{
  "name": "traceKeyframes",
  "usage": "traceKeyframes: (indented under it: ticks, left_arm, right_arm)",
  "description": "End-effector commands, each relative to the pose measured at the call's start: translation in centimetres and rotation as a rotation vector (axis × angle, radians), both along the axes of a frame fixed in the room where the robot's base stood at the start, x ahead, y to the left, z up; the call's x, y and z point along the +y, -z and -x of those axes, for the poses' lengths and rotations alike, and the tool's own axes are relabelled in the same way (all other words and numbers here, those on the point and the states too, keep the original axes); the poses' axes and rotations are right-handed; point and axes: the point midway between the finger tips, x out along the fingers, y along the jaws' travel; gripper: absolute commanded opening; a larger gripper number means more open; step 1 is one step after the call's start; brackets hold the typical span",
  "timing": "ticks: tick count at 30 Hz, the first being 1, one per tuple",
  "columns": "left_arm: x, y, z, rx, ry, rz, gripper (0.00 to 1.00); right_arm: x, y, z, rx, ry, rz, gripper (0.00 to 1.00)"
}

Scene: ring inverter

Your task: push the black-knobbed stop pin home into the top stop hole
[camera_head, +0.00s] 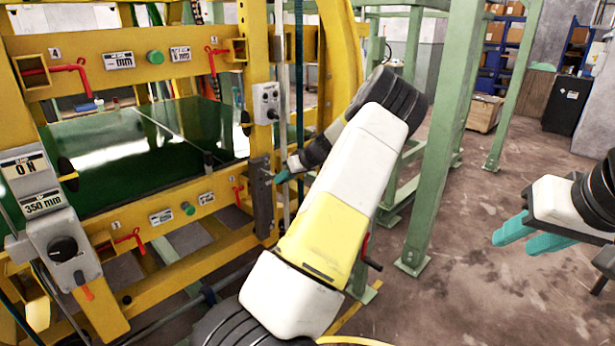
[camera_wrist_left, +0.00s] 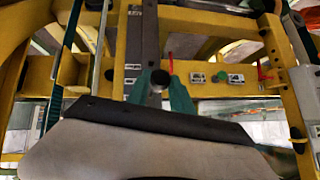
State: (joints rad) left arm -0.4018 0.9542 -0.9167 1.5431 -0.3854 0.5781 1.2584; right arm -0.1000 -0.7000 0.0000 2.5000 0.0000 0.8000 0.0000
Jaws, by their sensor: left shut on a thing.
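My left gripper (camera_head: 283,177) is at the dark grey upright plate (camera_head: 263,210) on the yellow frame's right post. Its teal fingers also show in the left wrist view (camera_wrist_left: 160,92). They are shut on a small round dark-ended piece (camera_wrist_left: 160,77), which looks like the stop pin's knob. The grey upright (camera_wrist_left: 143,45) stands right behind it in that view. The pin's shank and the top stop hole are hidden, so I cannot tell how deep the pin sits. My right gripper (camera_head: 530,238) is empty and well away at the right, its two teal fingers apart.
The yellow frame holds a dark green glossy panel (camera_head: 130,135). A grey switch box (camera_head: 266,103) is on the post above the plate. A rotary knob box (camera_head: 65,250) stands at lower left. A green post (camera_head: 440,140) is right of my left arm.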

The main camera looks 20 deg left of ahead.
Motion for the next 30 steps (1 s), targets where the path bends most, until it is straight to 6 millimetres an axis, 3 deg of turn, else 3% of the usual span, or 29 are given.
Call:
traceKeyframes:
  ticks: [30]
  left_arm:
    - [2.4, 0.0, -1.0, 0.000, 0.000, -0.001, 0.00]
  right_arm:
    - [0.0, 0.0, 0.0, 0.000, 0.000, 0.000, 0.36]
